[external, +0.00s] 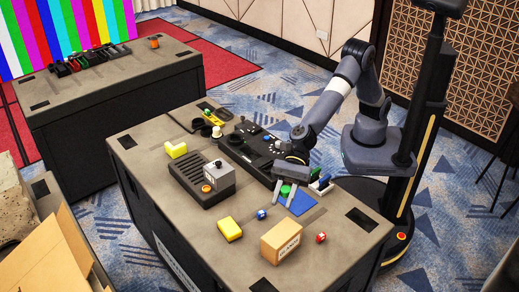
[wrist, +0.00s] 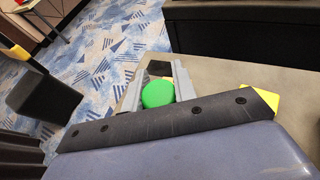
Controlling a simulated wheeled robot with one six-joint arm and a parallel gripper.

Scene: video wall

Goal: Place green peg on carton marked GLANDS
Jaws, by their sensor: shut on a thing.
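The green peg (external: 285,189) is between the two fingers of my gripper (external: 284,197) in the external view, over the control desk. In the wrist view the round green end of the peg (wrist: 157,94) shows between the fingers of my gripper (wrist: 155,80), which are shut on it. I cannot tell how far the peg is above the desk. The carton (external: 288,250), a tan box with dark lettering on its front, stands near the desk's front edge, below the gripper in the external view. Its top looks bare.
A blue mat (external: 300,203) lies close by the gripper.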

